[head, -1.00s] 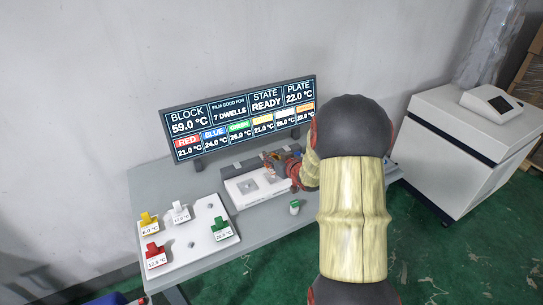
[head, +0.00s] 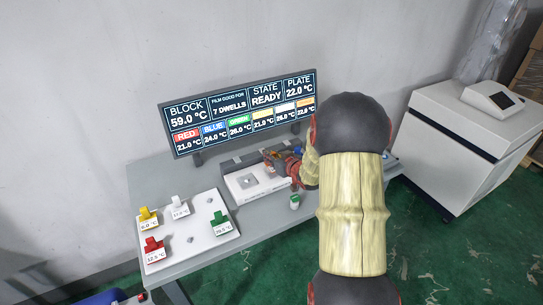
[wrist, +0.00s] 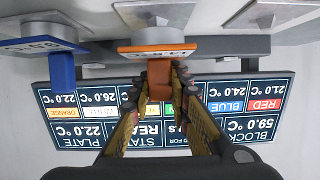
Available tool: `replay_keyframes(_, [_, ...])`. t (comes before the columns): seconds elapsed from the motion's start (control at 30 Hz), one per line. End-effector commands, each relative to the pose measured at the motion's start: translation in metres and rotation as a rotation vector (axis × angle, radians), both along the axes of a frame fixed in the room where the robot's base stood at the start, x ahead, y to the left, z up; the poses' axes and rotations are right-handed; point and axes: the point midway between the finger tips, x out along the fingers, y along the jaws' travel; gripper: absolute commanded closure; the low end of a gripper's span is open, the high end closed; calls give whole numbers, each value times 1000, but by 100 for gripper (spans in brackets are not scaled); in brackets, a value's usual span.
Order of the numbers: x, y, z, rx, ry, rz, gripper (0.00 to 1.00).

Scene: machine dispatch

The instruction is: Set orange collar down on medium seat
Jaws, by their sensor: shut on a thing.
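My gripper (wrist: 158,92) is shut on the orange collar (wrist: 157,78) in the wrist view, with its stem between the fingers and its broad tagged end beyond the tips. In the head view my gripper (head: 277,160) is small and partly hidden by my arm, over the right part of the grey block machine with a white top (head: 259,185). A white board (head: 185,254) at the left bears yellow (head: 147,215), white (head: 179,203), red (head: 153,245) and green (head: 219,218) collars. I cannot tell which place is the medium seat, or whether the orange collar touches anything.
A blue collar (wrist: 62,72) stands close to my gripper in the wrist view. A display screen (head: 240,112) stands behind the machine. A small green-and-white vial (head: 295,202) is on the table (head: 250,218) in front. A white cabinet (head: 455,145) stands right.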

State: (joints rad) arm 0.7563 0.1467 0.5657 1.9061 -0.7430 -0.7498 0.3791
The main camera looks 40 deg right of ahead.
Motion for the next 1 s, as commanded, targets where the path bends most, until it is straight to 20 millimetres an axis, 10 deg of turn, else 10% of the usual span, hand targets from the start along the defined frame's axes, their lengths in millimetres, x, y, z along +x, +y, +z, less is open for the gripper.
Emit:
replay_keyframes(0.73, [0,0,-14,-1,-1,0,100])
replay_keyframes(0.77, [0,0,-13,-1,-1,0,80])
replay_keyframes(1.0, [0,0,-13,0,-1,0,66])
